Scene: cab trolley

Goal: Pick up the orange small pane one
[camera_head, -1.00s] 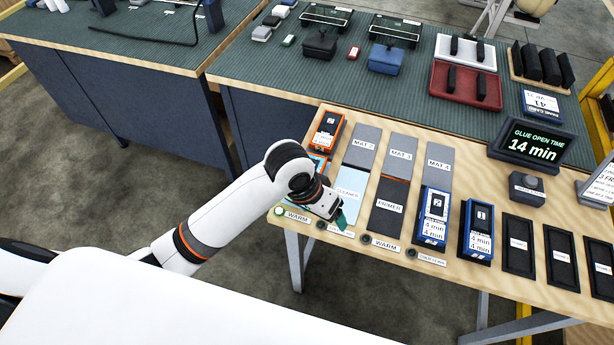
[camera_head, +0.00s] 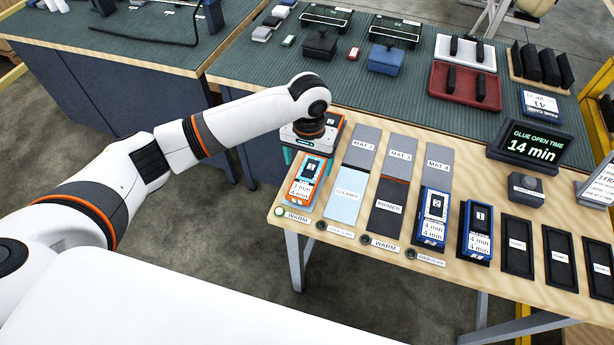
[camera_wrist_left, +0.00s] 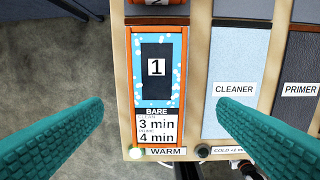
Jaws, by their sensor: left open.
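An orange-framed small pane (camera_head: 306,181) lies at the near left end of the wooden table. In the left wrist view the pane (camera_wrist_left: 174,48) shows a dark panel marked 1 on light blue and a BARE label reading 3 min, 4 min. My left gripper (camera_head: 310,147) is above the table's left end, just beyond this pane in the head view. Its teal fingers (camera_wrist_left: 161,105) are spread wide and empty, one on each side of the pane in the wrist view. Part of a second orange piece (camera_wrist_left: 158,4) shows at the wrist view's top edge. My right gripper is out of view.
The cleaner mat (camera_head: 344,200) and primer mat (camera_head: 388,205) lie right of the pane. Two blue-framed pieces (camera_head: 432,217) stand farther right, then black trays (camera_head: 518,247). A WARM label (camera_head: 296,217) lies in front. A green-topped bench (camera_head: 420,110) stands behind.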

